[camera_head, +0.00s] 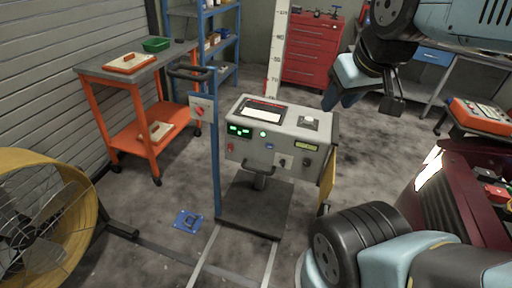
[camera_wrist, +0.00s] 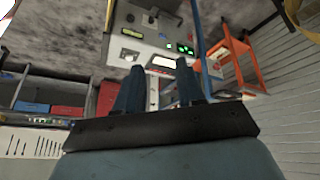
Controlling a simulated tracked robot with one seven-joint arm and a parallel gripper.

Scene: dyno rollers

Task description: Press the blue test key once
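The grey test console (camera_head: 250,158) stands in the middle of the head view on a dark base. A small blue key (camera_head: 269,147) sits on its front panel, right of the green-lit display (camera_head: 239,131) and below a green light (camera_head: 263,134). My gripper (camera_head: 362,98) is up and to the right of the console, apart from it. In the wrist view the console (camera_wrist: 145,47) appears upside down beyond my gripper (camera_wrist: 158,66). Its two dark fingers stand apart with nothing between them. The key is too small to make out clearly there.
An orange cart (camera_head: 140,105) is behind left, a yellow fan (camera_head: 45,215) front left. A dark red machine (camera_head: 465,185) is at right. Floor shows between console and red tool chest (camera_head: 311,50).

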